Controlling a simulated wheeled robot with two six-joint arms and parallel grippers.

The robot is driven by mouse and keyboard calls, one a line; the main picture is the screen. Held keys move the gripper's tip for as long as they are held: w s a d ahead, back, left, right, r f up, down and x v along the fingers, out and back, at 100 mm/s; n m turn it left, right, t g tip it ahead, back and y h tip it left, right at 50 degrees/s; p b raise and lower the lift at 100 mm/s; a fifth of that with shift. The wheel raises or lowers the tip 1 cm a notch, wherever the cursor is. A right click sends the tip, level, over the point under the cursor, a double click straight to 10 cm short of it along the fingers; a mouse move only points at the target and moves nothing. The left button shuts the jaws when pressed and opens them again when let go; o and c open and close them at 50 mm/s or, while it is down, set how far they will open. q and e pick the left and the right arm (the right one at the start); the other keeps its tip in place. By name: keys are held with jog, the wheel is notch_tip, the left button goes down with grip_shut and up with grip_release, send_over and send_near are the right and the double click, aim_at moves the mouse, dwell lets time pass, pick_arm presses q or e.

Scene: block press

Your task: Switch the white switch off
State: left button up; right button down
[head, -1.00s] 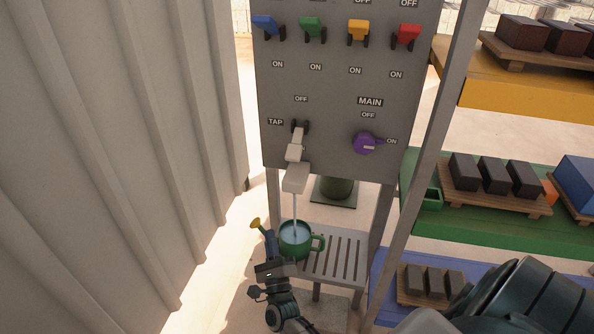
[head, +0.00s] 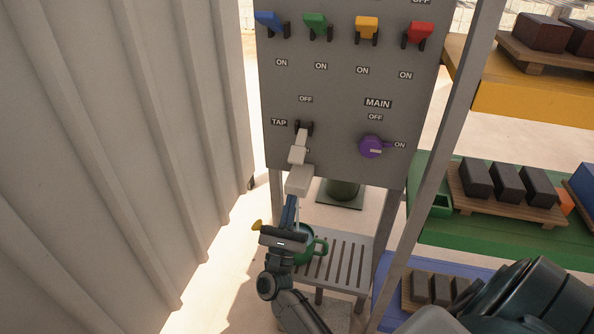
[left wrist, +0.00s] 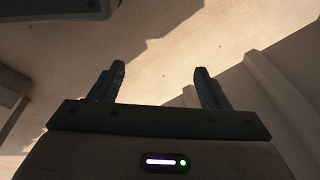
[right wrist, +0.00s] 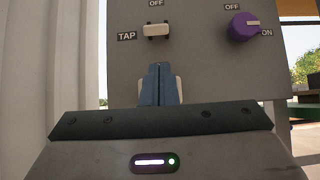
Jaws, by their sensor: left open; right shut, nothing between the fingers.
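The white switch (head: 298,150) is on the grey panel beside the TAP label, its lever slanting down from the pivot, away from the OFF mark above. It also shows in the right wrist view (right wrist: 156,30). A white spout (head: 299,180) is just below it. My right gripper (head: 291,202) is shut and empty, with its fingertips at or just below the spout; contact is unclear. In the right wrist view the closed fingers (right wrist: 159,72) point up, below the switch, hiding part of a white piece. My left gripper (left wrist: 161,82) is open and empty, in the left wrist view.
A purple MAIN knob (head: 371,147) is right of the switch, pointing at ON. Coloured switches line the panel's top. A corrugated wall (head: 120,150) bounds the left.

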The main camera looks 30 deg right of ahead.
aim_at(296, 186)
jog(key=p+x, duration=0.2)
jog(key=x, duration=0.5)
jog(key=shift+w+d+r+p, duration=0.15)
jog(key=shift+w+r+p, duration=0.1)
jog(key=shift+p, duration=0.15)
pick_arm(q)
jog(key=s+a+f, duration=0.1)
jog(key=s+f, duration=0.4)
jog(key=f, duration=0.3)
jog(key=shift+s+f, duration=0.25)
pick_arm(e)
jog(key=shift+w+d+r, duration=0.2)
jog(key=shift+d+r, duration=0.1)
